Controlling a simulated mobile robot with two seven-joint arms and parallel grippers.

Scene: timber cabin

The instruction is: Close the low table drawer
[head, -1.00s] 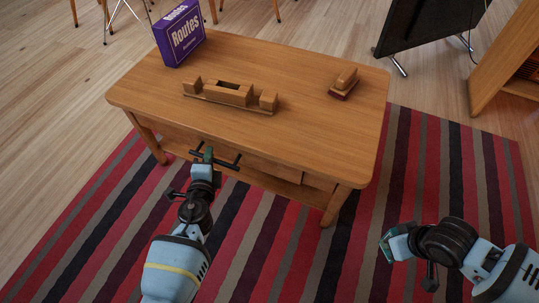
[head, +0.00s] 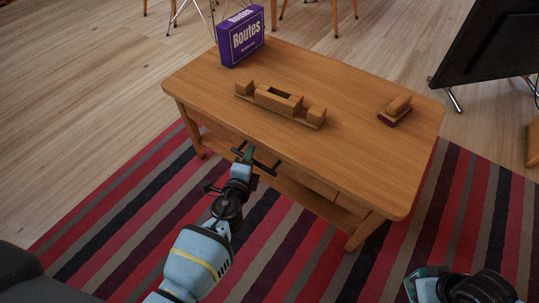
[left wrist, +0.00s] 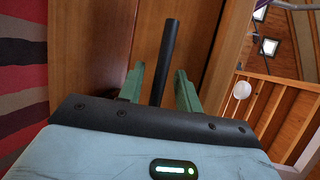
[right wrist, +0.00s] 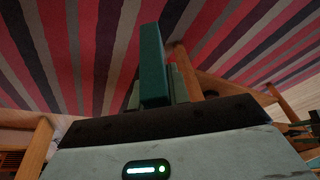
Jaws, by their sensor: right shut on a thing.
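The low wooden table (head: 350,129) stands on a striped rug. Its drawer (head: 301,181) is under the top on the near side, with a dark bar handle (head: 268,168); the overhang hides how far out it stands. My left gripper (head: 247,154) is at the handle. In the left wrist view its two green fingers (left wrist: 158,88) are apart, one on each side of the dark bar (left wrist: 168,50), with gaps visible. My right gripper (head: 412,284) is low at the right, over the rug and away from the table.
A purple "Routes" box (head: 241,37), a wooden block holder (head: 281,104) and a wood-handled eraser-like block (head: 396,109) are on the tabletop. A black panel on metal feet (head: 490,50) stands behind right. The rug (head: 130,225) is clear near the table.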

